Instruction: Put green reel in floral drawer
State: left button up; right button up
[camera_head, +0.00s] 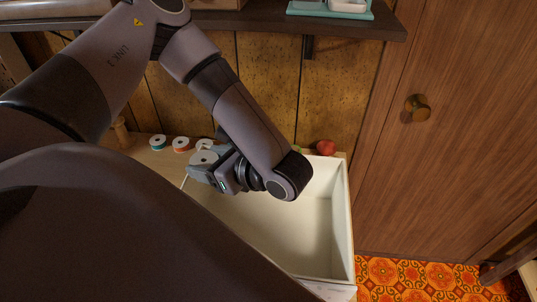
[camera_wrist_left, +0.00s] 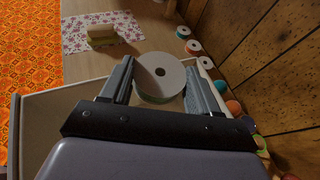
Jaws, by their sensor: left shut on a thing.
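My left gripper (camera_head: 199,174) is above the back left part of an open, cream-lined drawer (camera_head: 336,235). The drawer looks empty where I can see in; its left part is hidden behind my arm, and no floral pattern shows on it. In the left wrist view, the left gripper (camera_wrist_left: 158,90) is shut on a reel (camera_wrist_left: 159,72) with a pale round face and a centre hole. A thin green band shows at its lower rim. My right gripper is not in view.
A teal reel (camera_head: 158,143) and an orange reel (camera_head: 181,145) stand along the wall behind the drawer, with a red ball-like thing (camera_head: 326,147) further right. A floral cloth (camera_wrist_left: 85,32) bears a yellowish block (camera_wrist_left: 101,36). A shelf (camera_head: 340,22) overhangs the back.

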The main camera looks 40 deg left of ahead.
pick_arm(q)
notch_tip(320, 180, down, 16)
jog(key=shift+r, duration=0.25)
jog(key=shift+f, duration=2.2)
jog(key=o, duration=1)
jog(key=shift+f, duration=0.1)
jog(key=shift+r, duration=0.2)
jog(key=v, duration=0.7)
jog(key=shift+d, duration=0.25)
